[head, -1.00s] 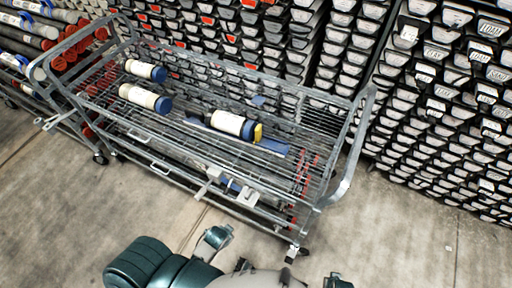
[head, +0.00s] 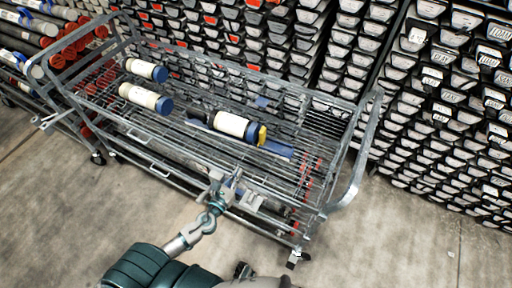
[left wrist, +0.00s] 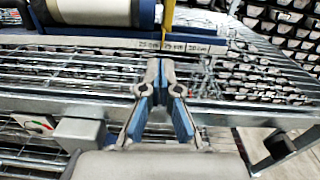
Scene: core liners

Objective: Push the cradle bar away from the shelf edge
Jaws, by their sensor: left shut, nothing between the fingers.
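The blue cradle bar (head: 275,147) lies on the top shelf (head: 300,180) of the wire cart, beside a white liner (head: 236,126) with a blue cap and yellow end. In the left wrist view the bar (left wrist: 60,41) runs across the top, with a white printed strip on its front face. My left gripper (head: 229,183) is at the cart's front edge, in front of the bar. In the left wrist view its fingertips (left wrist: 160,68) are together and empty, just below the strip. I cannot tell whether they touch it. My right gripper is not in view.
Two more white liners, one at the back (head: 146,70) and one nearer (head: 145,98), lie at the shelf's left. Metal side rails (head: 355,165) rise at the cart's ends. A grey box (left wrist: 80,133) sits left of my gripper. Stacked trays (head: 450,90) fill the back.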

